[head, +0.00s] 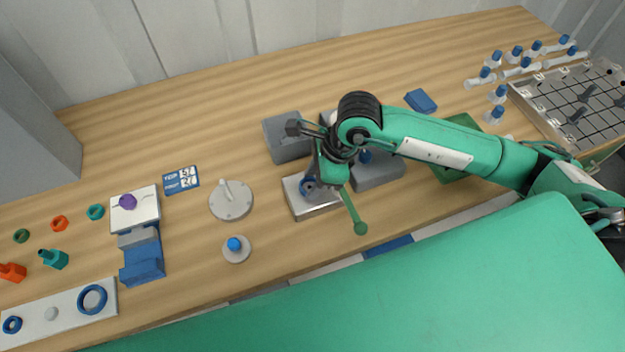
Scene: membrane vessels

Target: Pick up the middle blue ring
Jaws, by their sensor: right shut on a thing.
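A pale strip (66,316) at the lower left bears a small blue ring (12,325) at its left end and a large blue ring (92,299) at its right. Between them is a round pale peg (51,314) with no ring visible around it. My right gripper (314,186) points down over a silver block (316,208) near the middle of the table. It is shut on a blue ring (307,186) at the top of the block. The fingers partly hide this ring, and I cannot tell whether it touches the block. My left gripper is not in view.
Grey blocks (286,136) stand close behind and right of my right gripper. A grey disc with a handle (231,200) and a blue-knobbed disc (236,248) lie left. Blue-capped vials (496,60) and a rack (580,100) fill the far right.

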